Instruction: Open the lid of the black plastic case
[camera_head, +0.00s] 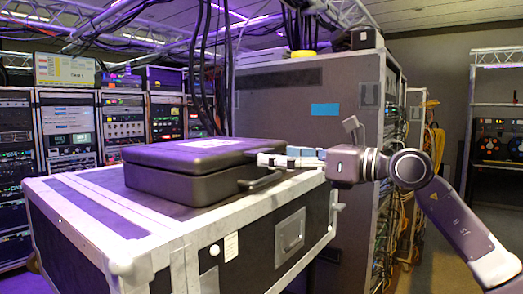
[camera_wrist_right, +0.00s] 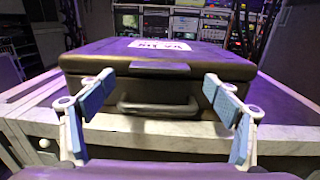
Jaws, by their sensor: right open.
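The black plastic case (camera_head: 200,170) lies flat on a flight case with its lid (camera_head: 205,147) closed. A white label is on top of the lid. The case's front handle (camera_head: 262,180) faces my right arm; the handle also shows in the right wrist view (camera_wrist_right: 158,106). My right gripper (camera_head: 265,160) is at the front of the case, near the lid's edge. In the right wrist view its blue-padded fingers (camera_wrist_right: 165,95) are wide apart with nothing between them, one on each side of the handle. I cannot tell whether they touch the case. My left gripper is not in view.
The case stands on a large flight case (camera_head: 95,200) with metal edges. A tall dark cabinet (camera_head: 300,100) with a blue label is behind it. Equipment racks (camera_head: 68,130) line the back left. Black cables (camera_head: 205,70) hang behind the case. The flight case's left top is bare.

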